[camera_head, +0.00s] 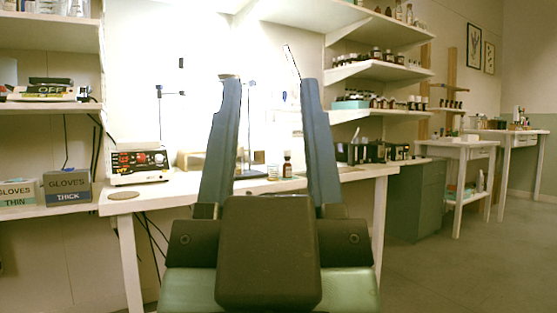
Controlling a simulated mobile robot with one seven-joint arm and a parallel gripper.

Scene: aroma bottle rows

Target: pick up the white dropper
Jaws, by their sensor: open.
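My gripper (267,80) fills the middle of the view, with its two blue-grey fingers pointing up and spread wide apart. Nothing is held between them. Behind the fingers, a white worktable (160,190) stands against a brightly lit wall. On it, in the gap between the fingers, is a small brown bottle (287,168) with a dark cap. A small clear glass (272,172) stands just left of it. I cannot make out a white dropper for certain; it may be hidden behind my fingers or too small to tell.
A white instrument with a dark red-lit front (139,163) sits on the table's left. Glove boxes (67,187) stand at far left. Wall shelves (380,70) at right hold several bottles. A grey cabinet (415,200) and white side tables (455,152) stand at right; floor there is clear.

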